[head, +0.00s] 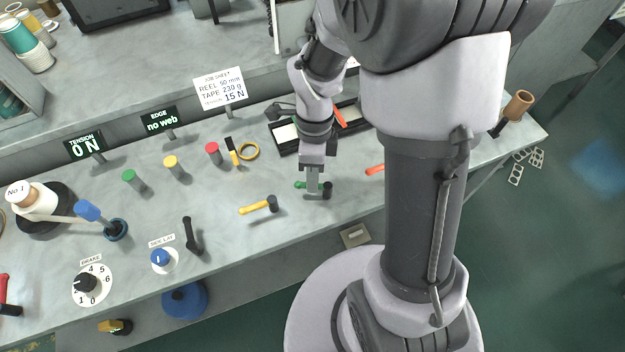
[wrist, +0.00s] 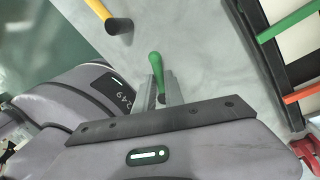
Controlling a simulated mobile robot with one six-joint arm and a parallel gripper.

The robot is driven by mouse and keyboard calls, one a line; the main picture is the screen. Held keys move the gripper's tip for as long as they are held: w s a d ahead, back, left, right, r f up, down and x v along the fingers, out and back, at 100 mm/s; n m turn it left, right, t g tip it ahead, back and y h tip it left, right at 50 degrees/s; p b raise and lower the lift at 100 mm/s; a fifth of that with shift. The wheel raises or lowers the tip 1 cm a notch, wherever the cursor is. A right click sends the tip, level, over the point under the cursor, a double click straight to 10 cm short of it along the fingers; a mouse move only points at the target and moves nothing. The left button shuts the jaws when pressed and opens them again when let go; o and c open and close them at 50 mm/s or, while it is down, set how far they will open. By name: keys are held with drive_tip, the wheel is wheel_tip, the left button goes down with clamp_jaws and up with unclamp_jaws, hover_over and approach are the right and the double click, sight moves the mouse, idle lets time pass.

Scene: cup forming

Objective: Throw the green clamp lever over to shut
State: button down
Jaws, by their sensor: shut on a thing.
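The green clamp lever (head: 300,184) lies low on the grey bench, its green handle pointing left and its dark pivot (head: 327,188) on the right in the head view. My gripper (head: 313,190) is down over it from above. In the wrist view my fingers (wrist: 160,92) are closed around the green lever (wrist: 155,64), whose rounded part shows beyond them. The fingers hide part of the handle. I cannot tell the lever's exact tilt.
A yellow lever (head: 254,207) with a dark pivot lies to the left. An orange lever (head: 375,169) is partly hidden by my arm. A black tray (head: 287,150) lies behind my gripper. A black upright lever (head: 191,236) and blue knob (head: 160,257) stand further left.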

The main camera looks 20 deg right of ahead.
drive_tip(key=m, duration=0.3)
drive_tip(key=shift+w+d, duration=0.3)
drive_tip(key=shift+w, duration=0.05)
drive_tip(key=m, duration=0.2)
drive_tip(key=d+m+t+y+b, duration=0.1)
drive_tip(key=shift+w+m, duration=0.25)
drive_tip(key=shift+m, duration=0.05)
drive_tip(key=m, duration=0.1)
drive_tip(key=d+m, duration=0.1)
drive_tip(key=m, duration=0.1)
drive_tip(key=shift+w, duration=0.15)
drive_tip(key=shift+d+m+t, duration=0.3)
drive_tip(key=shift+m+t, duration=0.2)
drive_tip(key=shift+m, duration=0.9)
drive_tip(key=c, duration=1.4)
unclamp_jaws()
drive_tip(key=shift+c, duration=0.2)
